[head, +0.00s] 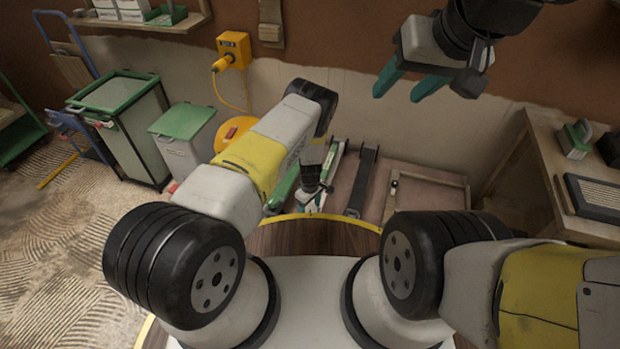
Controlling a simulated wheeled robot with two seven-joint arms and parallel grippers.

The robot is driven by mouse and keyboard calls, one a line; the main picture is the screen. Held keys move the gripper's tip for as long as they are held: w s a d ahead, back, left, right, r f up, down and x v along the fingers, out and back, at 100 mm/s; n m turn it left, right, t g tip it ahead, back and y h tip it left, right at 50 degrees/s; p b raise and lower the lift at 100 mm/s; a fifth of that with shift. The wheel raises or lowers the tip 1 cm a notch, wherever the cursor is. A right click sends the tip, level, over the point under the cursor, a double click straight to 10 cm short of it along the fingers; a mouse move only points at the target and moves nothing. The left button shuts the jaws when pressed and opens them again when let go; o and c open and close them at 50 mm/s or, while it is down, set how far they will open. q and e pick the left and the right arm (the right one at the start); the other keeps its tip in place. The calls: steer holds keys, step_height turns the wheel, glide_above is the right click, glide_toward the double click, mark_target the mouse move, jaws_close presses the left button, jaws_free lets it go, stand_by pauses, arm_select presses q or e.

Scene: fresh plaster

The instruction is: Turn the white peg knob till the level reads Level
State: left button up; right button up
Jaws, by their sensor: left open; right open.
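I cannot pick out the white peg knob or the level's reading with certainty. A small pale knob-like spot (394,183) shows on a dark upright at the left of a wooden frame beyond my base; whether it is the peg knob I cannot tell. My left gripper (310,208) points down near the middle of the view, just past my base edge, with its teal fingers open; what lies under it is hidden. My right gripper (397,96) is raised at the upper right, its two teal fingers open and apart, nothing between them.
A low wooden frame (432,182) and a dark bar (362,180) stand by the wall. A workbench (535,165) is at right. A green-lidded bin (183,122) and larger container (112,95) stand left. A yellow wall box (234,48) trails a cable. Floor at left is open.

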arm_select(q)
steer(key=c, duration=1.4)
steer(key=shift+o, duration=0.2)
steer(key=shift+m, duration=3.2)
steer(key=o, duration=1.4)
steer(key=shift+c, duration=0.2)
